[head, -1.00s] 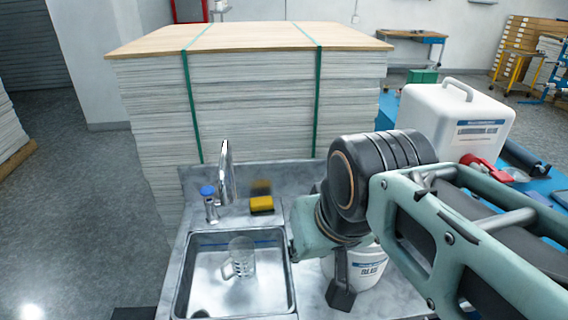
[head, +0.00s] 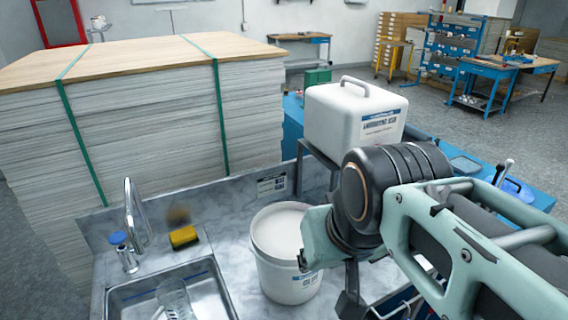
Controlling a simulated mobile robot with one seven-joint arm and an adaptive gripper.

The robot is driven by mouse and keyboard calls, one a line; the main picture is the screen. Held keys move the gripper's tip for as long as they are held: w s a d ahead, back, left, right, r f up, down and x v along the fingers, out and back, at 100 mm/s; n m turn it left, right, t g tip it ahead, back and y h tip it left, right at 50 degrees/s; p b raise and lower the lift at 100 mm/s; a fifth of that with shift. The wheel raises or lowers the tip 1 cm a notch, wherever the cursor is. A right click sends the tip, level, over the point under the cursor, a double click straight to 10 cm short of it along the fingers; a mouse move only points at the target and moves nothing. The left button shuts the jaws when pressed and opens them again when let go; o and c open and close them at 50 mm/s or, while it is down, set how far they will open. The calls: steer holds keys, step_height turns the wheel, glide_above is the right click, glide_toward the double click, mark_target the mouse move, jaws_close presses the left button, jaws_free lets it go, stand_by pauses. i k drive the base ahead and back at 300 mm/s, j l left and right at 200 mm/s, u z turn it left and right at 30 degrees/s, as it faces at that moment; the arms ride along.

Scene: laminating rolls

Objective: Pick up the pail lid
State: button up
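A white pail (head: 288,278) with a printed label stands on the grey counter to the right of the sink. Its round pale top (head: 279,232) is in view inside a raised rim; I cannot tell whether this is a lid or the pail's contents. My gripper (head: 351,304) points down to the right of the pail, partly hidden by my own arm. Only a dark finger part shows, so its opening and anything in it cannot be made out.
A sink (head: 172,294) with a clear glass mug (head: 174,298), a faucet (head: 134,212) and a yellow sponge (head: 184,237) are at left. A white canister (head: 354,122) with a handle stands behind my arm. A strapped board stack (head: 150,120) fills the back left.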

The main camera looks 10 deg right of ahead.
mark_target(513, 187)
steer(key=z, duration=1.85)
steer(key=u, duration=1.85)
steer(key=k+l, duration=0.1)
steer(key=l, duration=0.25)
steer(key=k+l, duration=0.1)
steer(key=l, duration=0.25)
steer(key=k+l, duration=0.1)
steer(key=l, duration=1)
steer(key=k+l, duration=0.1)
steer(key=l, duration=0.3)
